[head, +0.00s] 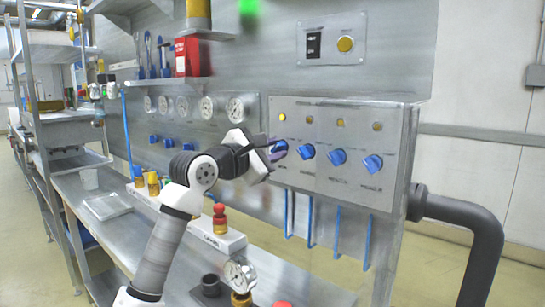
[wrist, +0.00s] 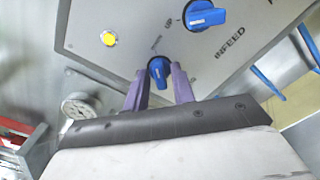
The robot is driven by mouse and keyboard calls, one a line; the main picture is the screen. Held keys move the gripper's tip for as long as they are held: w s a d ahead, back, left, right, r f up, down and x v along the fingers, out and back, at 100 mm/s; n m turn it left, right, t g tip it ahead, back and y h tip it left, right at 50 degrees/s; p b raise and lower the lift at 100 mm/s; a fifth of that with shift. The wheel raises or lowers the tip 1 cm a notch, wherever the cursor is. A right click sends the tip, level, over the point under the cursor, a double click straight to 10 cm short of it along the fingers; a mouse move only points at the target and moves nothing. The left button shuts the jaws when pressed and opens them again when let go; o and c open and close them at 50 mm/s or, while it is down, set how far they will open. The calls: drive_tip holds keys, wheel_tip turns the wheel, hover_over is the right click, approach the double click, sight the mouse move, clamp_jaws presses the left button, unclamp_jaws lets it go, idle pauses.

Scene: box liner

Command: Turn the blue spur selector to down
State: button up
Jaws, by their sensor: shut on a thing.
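The grey control panel (head: 345,110) carries a row of blue selector knobs with small lamps above them. My gripper (head: 268,152) is at the leftmost knob (head: 280,146) and partly covers it. In the wrist view the two purple fingers of my gripper (wrist: 160,88) are on either side of a blue knob (wrist: 158,68), shut on it. That knob shows a pale mark near its lower edge. Its label is not readable, so I cannot confirm from the lettering that it is the spur selector.
Another blue knob (wrist: 205,15) labelled INFEED sits close to the right in the wrist view. Blue hanging rods (head: 338,230) are below the panel. A red emergency button (head: 219,210) stands on the bench. A dark pipe (head: 470,215) runs at the right.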

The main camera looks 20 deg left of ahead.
drive_tip(key=shift+m, duration=0.3)
drive_tip(key=o, duration=0.7)
drive_tip(key=shift+c, duration=0.2)
drive_tip(key=shift+s, duration=0.1)
drive_tip(key=b+v, duration=0.2)
drive_tip(key=v, duration=1.1)
drive_tip(key=shift+s+b, duration=0.3)
drive_tip(key=shift+b, duration=0.05)
drive_tip(key=shift+a, duration=0.1)
